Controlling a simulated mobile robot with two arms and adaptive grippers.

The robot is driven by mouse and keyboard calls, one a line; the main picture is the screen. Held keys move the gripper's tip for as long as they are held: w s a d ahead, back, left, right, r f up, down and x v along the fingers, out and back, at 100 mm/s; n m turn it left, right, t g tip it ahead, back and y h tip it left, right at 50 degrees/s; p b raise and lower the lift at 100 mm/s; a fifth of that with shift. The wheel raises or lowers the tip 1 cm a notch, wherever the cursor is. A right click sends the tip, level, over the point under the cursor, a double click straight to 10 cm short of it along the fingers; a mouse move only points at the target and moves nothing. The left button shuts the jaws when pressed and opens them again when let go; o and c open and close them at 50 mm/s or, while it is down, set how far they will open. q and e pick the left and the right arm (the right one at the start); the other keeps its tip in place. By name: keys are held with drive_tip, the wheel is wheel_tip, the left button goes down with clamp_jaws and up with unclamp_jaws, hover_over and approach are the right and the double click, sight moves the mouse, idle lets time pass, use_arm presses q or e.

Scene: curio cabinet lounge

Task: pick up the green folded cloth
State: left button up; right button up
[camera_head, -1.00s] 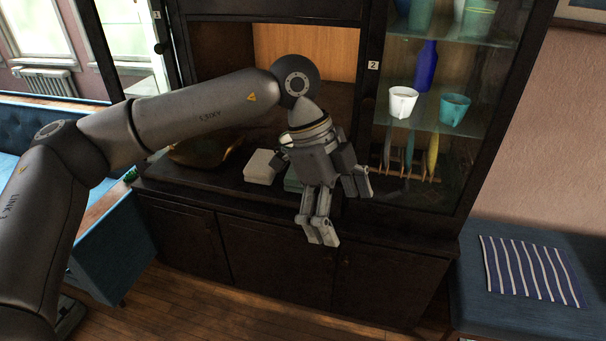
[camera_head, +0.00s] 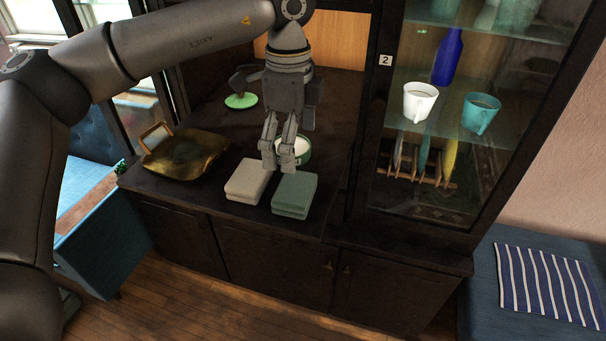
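The green folded cloth (camera_head: 294,194) lies on the dark cabinet counter near its front edge, just right of a pale folded cloth (camera_head: 248,181). My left gripper (camera_head: 279,166) points down above and slightly behind the two cloths, apart from them as far as I can see. Its fingers overlap in this view, so the gap between them is unclear. Nothing shows between them. My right gripper is not in view.
A brass tray (camera_head: 187,155) with handles sits left on the counter. A green-rimmed bowl (camera_head: 303,150) is behind the gripper and a green dish (camera_head: 241,100) farther back. The glass-fronted cabinet to the right holds a white cup (camera_head: 419,102), a teal cup (camera_head: 481,112) and a blue bottle (camera_head: 447,58).

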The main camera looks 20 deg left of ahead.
sight(295, 186)
use_arm(q)
drive_tip(key=shift+w+f+p, duration=0.15)
drive_tip(key=shift+w+f, duration=0.1)
drive_tip(key=shift+f, duration=0.25)
drive_tip(key=shift+w+f+p, duration=0.15)
drive_tip(key=shift+w+f, duration=0.05)
drive_tip(key=shift+f, duration=0.25)
drive_tip(key=f, duration=0.1)
drive_tip(key=s+f, duration=0.1)
drive_tip(key=shift+s+f+p, duration=0.25)
drive_tip(key=shift+f+p, duration=0.1)
drive_tip(key=shift+f, duration=0.05)
drive_tip(key=shift+w+f, duration=0.1)
drive_tip(key=shift+f, duration=0.25)
drive_tip(key=shift+w+d+f+p, duration=0.1)
drive_tip(key=shift+d+f+p, duration=0.05)
drive_tip(key=shift+f+p, duration=0.25)
drive_tip(key=f+p, duration=0.2)
drive_tip(key=f, duration=0.2)
drive_tip(key=shift+d, duration=0.2)
drive_tip(key=shift+f, duration=0.25)
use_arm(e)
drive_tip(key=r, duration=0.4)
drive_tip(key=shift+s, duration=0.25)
use_arm(q)
drive_tip(key=c, duration=0.8)
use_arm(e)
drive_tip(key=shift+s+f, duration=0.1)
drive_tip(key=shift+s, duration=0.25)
